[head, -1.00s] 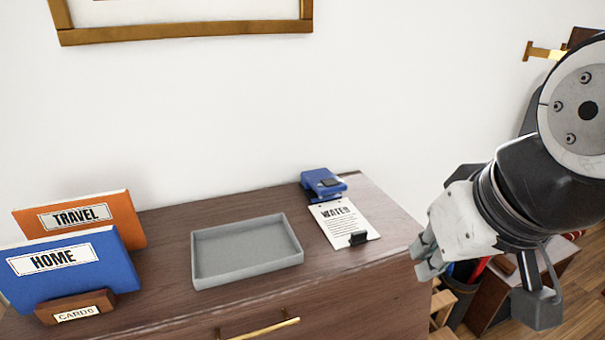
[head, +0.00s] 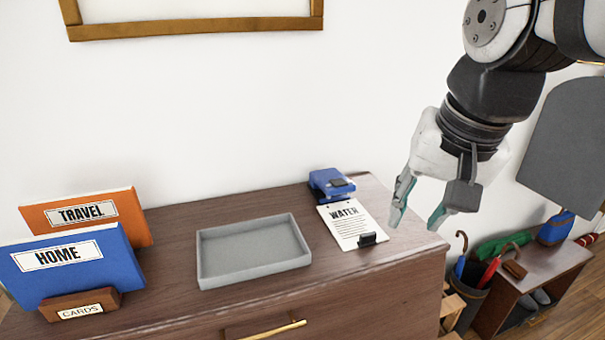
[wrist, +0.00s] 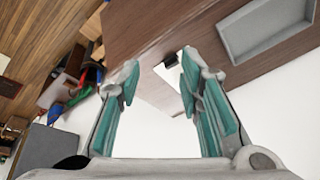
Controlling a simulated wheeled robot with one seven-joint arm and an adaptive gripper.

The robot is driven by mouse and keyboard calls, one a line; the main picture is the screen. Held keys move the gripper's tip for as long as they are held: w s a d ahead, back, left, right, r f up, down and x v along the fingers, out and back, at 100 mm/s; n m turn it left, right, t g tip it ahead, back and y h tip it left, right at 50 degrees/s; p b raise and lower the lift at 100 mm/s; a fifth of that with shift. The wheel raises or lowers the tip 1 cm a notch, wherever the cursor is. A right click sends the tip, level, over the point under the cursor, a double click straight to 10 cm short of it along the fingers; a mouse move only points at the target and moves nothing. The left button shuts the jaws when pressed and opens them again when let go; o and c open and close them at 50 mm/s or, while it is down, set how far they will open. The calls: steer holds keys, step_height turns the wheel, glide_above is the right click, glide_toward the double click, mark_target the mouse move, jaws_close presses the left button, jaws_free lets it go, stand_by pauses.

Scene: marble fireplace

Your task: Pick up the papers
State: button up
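The papers (head: 349,225) are a white sheet headed "WATER" lying near the right end of the brown dresser top. A black binder clip (head: 367,239) sits on their front edge. In the wrist view the papers (wrist: 158,90) show between the fingers, with the clip (wrist: 171,62) beyond them. My gripper (head: 416,219) is open and empty, above and to the right of the papers, fingers pointing down. It also shows open in the wrist view (wrist: 157,70), with teal pads apart. Part of the papers is hidden behind a finger in the wrist view.
A blue hole punch (head: 331,184) stands just behind the papers. A grey tray (head: 252,278) lies left of them, and a card holder (head: 80,305) with blue and orange folders stands at far left. The dresser's right edge is close to the papers.

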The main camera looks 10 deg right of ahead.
steer(key=w+f+m+g, duration=0.2)
steer(key=w+m, duration=0.3)
steer(key=w, duration=0.4)
steer(key=m+g, duration=0.2)
steer(key=m, duration=0.3)
glide_above(369, 234)
steer(key=f, duration=1.2)
steer(key=shift+s+a+f, duration=0.1)
steer(key=shift+s+a, duration=0.05)
steer(key=shift+a, duration=0.05)
steer(key=shift+d+f+p, duration=0.15)
steer(key=shift+f+p, duration=0.3)
steer(key=shift+f, duration=2.2)
jaws_close()
